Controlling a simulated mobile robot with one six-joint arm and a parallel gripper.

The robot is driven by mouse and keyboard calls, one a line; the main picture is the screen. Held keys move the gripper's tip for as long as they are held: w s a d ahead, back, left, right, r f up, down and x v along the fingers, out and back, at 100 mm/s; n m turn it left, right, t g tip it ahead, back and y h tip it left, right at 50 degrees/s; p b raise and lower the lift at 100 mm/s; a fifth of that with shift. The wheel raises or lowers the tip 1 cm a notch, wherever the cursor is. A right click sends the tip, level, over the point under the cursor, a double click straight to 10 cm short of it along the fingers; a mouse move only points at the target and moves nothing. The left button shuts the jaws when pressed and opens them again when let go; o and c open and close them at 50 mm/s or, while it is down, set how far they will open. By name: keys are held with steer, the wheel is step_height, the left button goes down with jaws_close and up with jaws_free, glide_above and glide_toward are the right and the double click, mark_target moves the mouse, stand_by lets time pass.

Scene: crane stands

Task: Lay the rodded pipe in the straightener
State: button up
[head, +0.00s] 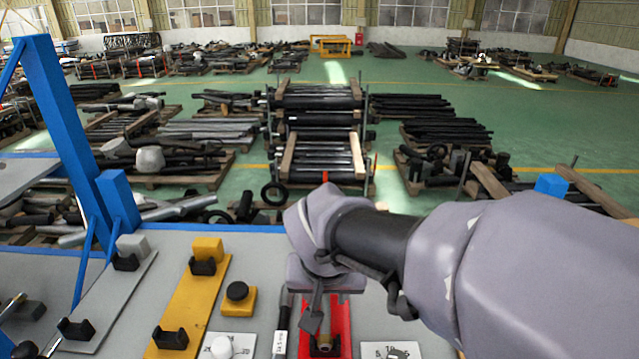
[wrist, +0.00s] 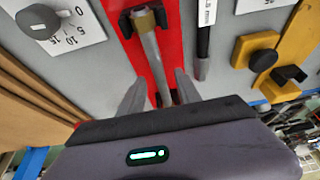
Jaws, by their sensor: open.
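A slim grey pipe (wrist: 153,58) with a brass-coloured collar at one end lies along the red board (wrist: 179,40) in the wrist view, its collar end at a black holder (wrist: 128,20). My gripper (wrist: 158,84) is open, with one finger on each side of the pipe. I cannot see contact, or whether a rod is inside. In the head view my gripper (head: 318,312) is over the red board (head: 343,312), hiding most of the pipe. The yellow board (head: 205,300) and grey board (head: 118,300) to the left have empty black cradles. I cannot tell which is the straightener.
A black labelled rod (head: 282,322) lies beside the red board. A black knob on a yellow base (head: 237,299) and a white dial (head: 222,346) are close by. A blue upright post (head: 66,115) stands at left. Pipe stacks fill the hall behind.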

steer(key=p+v, duration=0.2)
steer(key=v, duration=1.5)
steer(key=shift+r, duration=0.2)
